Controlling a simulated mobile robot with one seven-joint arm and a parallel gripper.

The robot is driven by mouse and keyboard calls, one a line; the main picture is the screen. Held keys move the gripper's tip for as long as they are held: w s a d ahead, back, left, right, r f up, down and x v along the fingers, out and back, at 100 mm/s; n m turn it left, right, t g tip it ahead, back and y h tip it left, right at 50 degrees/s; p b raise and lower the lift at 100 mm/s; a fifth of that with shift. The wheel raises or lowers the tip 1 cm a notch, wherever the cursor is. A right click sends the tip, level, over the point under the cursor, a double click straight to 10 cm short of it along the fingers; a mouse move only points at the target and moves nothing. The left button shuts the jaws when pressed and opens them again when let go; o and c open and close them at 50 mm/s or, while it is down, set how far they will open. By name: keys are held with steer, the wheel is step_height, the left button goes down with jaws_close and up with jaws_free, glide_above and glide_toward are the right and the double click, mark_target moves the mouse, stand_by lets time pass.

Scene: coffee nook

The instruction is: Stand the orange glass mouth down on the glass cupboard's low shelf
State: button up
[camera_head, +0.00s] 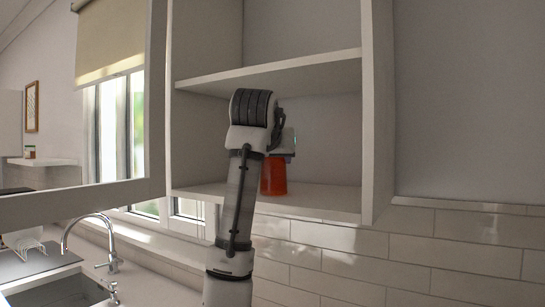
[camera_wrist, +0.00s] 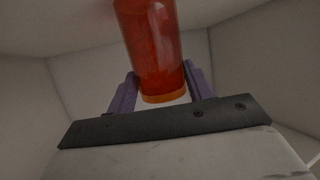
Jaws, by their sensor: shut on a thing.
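The orange glass (camera_head: 274,177) is upright inside the cupboard, its lower end at the surface of the low shelf (camera_head: 318,199). It looks slightly wider at the bottom, which fits mouth down, but I cannot see the opening. I cannot tell whether it rests fully on the shelf or hangs just above it. My gripper (camera_head: 284,146) reaches into the low compartment and is shut on the glass's upper part. In the wrist view the glass (camera_wrist: 153,45) sits between the two purple fingers of my gripper (camera_wrist: 161,88), with a lighter orange edge towards the camera.
The upper shelf (camera_head: 270,73) runs close above my wrist. The cupboard's right side wall (camera_head: 377,110) and its open door (camera_head: 156,100) flank the compartment. The low shelf is bare to the right of the glass. A tap (camera_head: 88,222) and sink stand below left.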

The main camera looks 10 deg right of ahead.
steer(key=shift+f, duration=0.15)
steer(key=o, duration=1.2)
steer(key=shift+r+p, duration=1.1)
steer(key=shift+r, duration=2.9)
